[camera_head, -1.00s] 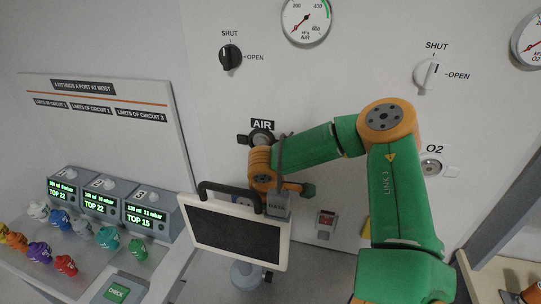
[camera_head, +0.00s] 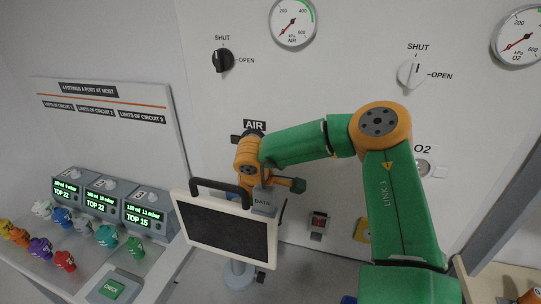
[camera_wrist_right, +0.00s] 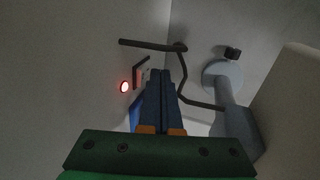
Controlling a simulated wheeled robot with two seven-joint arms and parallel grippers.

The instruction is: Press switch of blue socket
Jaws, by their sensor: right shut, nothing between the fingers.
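A small blue patch (camera_head: 232,196), perhaps the blue socket, shows behind the monitor's handle in the head view. A blue surface also shows beside my fingers in the right wrist view (camera_wrist_right: 135,114). Just above it on the wall are a glowing red round light (camera_wrist_right: 124,87) and a dark-edged plate (camera_wrist_right: 140,75). My right gripper (camera_wrist_right: 160,75) is shut and empty, its fingertips close to that plate; I cannot tell whether they touch. In the head view my right gripper is hidden behind the monitor and wrist. My left gripper is not in view.
A monitor (camera_head: 225,228) with a dark handle stands in front of my right wrist. A red switch (camera_head: 318,221) and a yellow socket (camera_head: 363,230) are on the wall to its right. A bent dark rod (camera_wrist_right: 150,44) and a grey post (camera_wrist_right: 235,105) are near my fingers.

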